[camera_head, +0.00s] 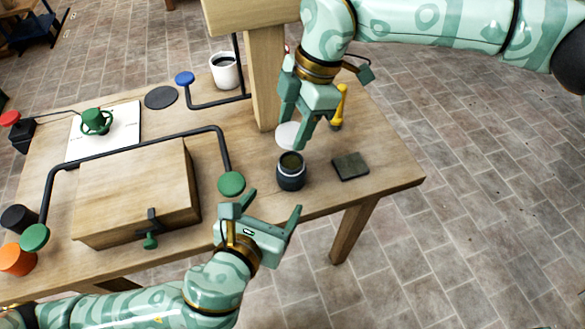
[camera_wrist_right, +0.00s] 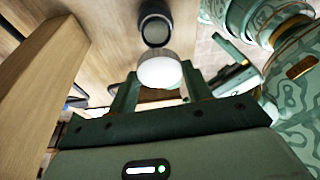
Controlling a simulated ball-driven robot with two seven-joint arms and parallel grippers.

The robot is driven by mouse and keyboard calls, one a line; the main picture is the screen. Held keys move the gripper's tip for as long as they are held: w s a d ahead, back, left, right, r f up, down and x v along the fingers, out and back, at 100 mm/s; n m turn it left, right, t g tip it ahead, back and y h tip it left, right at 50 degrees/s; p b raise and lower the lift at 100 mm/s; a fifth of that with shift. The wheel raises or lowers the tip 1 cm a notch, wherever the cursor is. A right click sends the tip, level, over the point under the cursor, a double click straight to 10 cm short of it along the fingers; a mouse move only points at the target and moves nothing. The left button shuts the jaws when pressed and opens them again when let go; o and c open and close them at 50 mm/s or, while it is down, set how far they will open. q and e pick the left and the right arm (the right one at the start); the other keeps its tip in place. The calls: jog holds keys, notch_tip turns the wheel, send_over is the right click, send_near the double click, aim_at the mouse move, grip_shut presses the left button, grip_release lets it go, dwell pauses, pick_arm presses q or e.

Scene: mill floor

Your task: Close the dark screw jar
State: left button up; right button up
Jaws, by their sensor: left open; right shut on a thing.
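The dark screw jar (camera_head: 291,180) stands upright and open on the wooden table near its front edge; it also shows in the right wrist view (camera_wrist_right: 155,28). My right gripper (camera_head: 293,133) is shut on a round white lid (camera_head: 287,134), held behind the jar's mouth in the head view.
A dark square pad (camera_head: 350,166) lies right of the jar. A wooden post (camera_head: 265,85) rises behind it. A wooden box (camera_head: 135,195) and a black bar with green end discs (camera_head: 231,184) stand left. A yellow-handled item (camera_head: 339,105), white cup (camera_head: 225,72) and blue knob (camera_head: 185,78) are farther back.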

pick_arm(q)
jog(key=shift+w, duration=0.15)
jog(key=x, duration=1.2)
jog(key=shift+f, duration=0.1)
jog(key=c, duration=1.2)
pick_arm(e)
send_over(292, 164)
jog(key=d, duration=0.1)
jog(key=f, duration=0.5)
jog(key=shift+w, duration=0.2)
jog(key=shift+f, duration=0.85)
jog(key=shift+f, duration=0.55)
